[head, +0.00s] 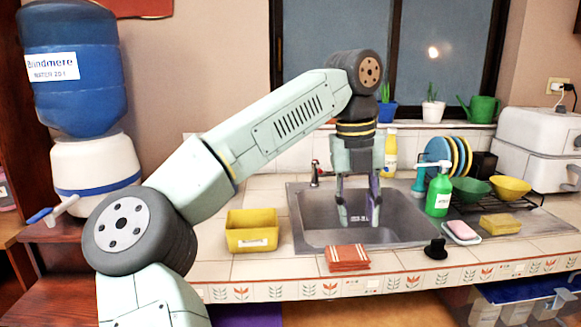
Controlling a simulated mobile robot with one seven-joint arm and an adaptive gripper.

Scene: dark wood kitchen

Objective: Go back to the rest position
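My gripper (358,219) hangs at the end of my pale green arm and points down over the metal sink (312,222). Its two fingers are spread apart and the grey basin shows between them, with nothing held there. The fingers hide part of the basin and the back of the sink. I cannot tell how far the fingertips are above the basin floor.
A yellow tub (252,239) and folded orange cloth (347,262) sit on the tiled counter. Right of the sink stand a green soap bottle (439,195), a rack with plates (461,157), bowls (510,187) and a sponge (500,224). A water dispenser (75,70) stands left.

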